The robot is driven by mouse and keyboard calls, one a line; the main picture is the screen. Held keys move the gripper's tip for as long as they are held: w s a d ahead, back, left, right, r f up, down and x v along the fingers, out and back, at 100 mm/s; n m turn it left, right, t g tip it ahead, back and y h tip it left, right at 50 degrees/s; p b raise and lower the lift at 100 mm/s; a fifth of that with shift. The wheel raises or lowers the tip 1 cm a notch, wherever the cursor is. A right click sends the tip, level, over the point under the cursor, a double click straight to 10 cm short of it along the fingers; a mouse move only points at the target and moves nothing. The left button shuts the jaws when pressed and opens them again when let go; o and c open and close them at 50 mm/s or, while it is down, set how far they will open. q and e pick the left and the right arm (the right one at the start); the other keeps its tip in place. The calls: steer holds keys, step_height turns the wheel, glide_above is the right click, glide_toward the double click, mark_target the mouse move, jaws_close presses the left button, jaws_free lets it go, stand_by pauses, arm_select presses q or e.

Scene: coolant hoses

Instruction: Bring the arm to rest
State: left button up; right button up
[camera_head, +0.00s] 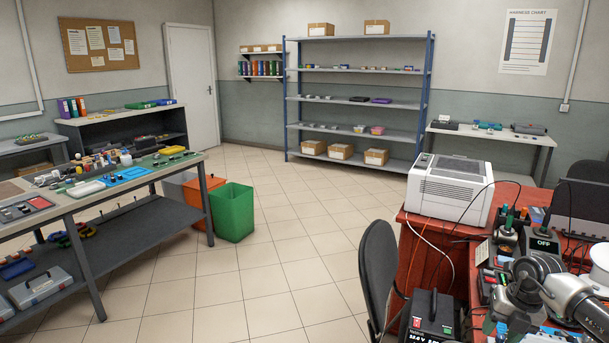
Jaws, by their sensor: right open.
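My right arm comes in at the lower right over the cluttered red bench (440,240). My right gripper (508,318) is dark, open, and points down among the things on the bench. Its fingertips are small and partly lost against the clutter, so I cannot tell whether they touch anything. I see nothing held in it. My left arm and gripper are not in view. A white boxy machine (450,190) with a vented top stands on the back left of the red bench, with thin cables running down from it.
A dark box marked "OFF" (541,243) stands behind my right arm. A black unit (432,318) and a dark chair (379,275) are left of it. A green bin (232,212), a workbench (150,170) and blue-framed shelves (358,100) stand farther off. The tiled floor between is clear.

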steer(key=a+f+n+t+y, duration=0.15)
steer(key=a+t+y, duration=0.5)
steer(key=a, duration=1.65)
steer(key=s+a+r+m+t+y, duration=0.4)
steer(key=a+r+m+t, duration=0.2)
steer(key=a+m+t, duration=0.3)
steer(key=s+d+f+m+g+h, duration=0.4)
steer(key=s+d+f+m+h, duration=0.6)
steer(key=m, duration=0.9)
steer(key=s+f+m+g+h, duration=0.3)
steer(key=s+g, duration=0.6)
steer(key=s, duration=1)
step_height(320, 180, down, 28)
steer(key=s+g+y, duration=0.1)
steer(key=s, duration=0.1)
steer(key=s+d+f+g, duration=0.1)
steer(key=s+d+f, duration=0.2)
steer(key=s+f, duration=1.1)
steer(key=shift+s+f+n, duration=0.35)
steer(key=shift+s+f, duration=0.05)
steer(key=shift+s, duration=0.25)
